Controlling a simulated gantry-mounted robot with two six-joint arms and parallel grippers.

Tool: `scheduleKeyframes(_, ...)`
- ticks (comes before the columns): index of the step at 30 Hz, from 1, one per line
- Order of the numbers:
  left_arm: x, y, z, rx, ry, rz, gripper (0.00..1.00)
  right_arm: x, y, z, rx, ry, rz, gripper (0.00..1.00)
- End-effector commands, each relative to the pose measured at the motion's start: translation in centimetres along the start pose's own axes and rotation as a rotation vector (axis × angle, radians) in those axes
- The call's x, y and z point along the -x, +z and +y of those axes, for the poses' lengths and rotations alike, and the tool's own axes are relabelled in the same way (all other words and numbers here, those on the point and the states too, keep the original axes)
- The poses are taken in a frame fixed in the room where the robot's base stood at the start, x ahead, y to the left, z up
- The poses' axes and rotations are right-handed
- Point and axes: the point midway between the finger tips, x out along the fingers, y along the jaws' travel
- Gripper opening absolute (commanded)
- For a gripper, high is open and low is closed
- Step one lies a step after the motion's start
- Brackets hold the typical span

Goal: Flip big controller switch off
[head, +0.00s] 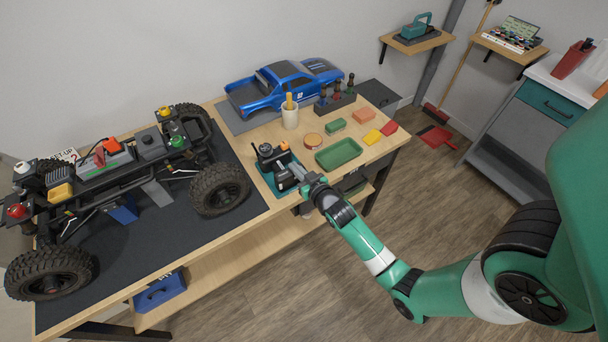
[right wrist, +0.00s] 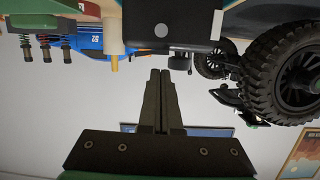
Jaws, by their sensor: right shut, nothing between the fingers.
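The black controller (head: 268,155) stands on a teal mat (head: 262,170) near the table's front edge, with an orange part on top. My right gripper (head: 300,171) reaches over the mat from the front right, beside the controller. Its fingers are shut and empty. The right wrist view is upside down and shows the shut fingertips (right wrist: 160,74) a little apart in the picture from a black box-shaped body (right wrist: 185,22), which seems to be the controller. The state of its switch is too small or hidden to tell. My left gripper is not in view.
A large RC crawler chassis (head: 150,145) fills the table's left side on a dark mat (head: 215,225). A blue truck body (head: 270,92) lies behind.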

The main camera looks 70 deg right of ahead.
Motion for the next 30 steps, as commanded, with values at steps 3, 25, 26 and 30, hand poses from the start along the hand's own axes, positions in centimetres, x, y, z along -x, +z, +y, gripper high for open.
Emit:
scheduleKeyframes(3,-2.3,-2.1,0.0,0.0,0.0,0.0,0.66,0.9,-3.6,-0.5,0.0,-0.002,0.003,0.0)
scheduleKeyframes(25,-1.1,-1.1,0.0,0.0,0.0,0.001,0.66,10.6,-2.4,-0.8,0.0,-0.001,0.003,0.0)
scheduleKeyframes(26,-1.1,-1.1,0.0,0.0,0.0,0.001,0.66,10.6,-2.4,-0.8,0.0,-0.001,0.003,0.0)
scheduleKeyframes(30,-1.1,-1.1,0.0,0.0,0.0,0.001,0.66,10.6,-2.4,-0.8,0.0,-0.001,0.002,0.0)
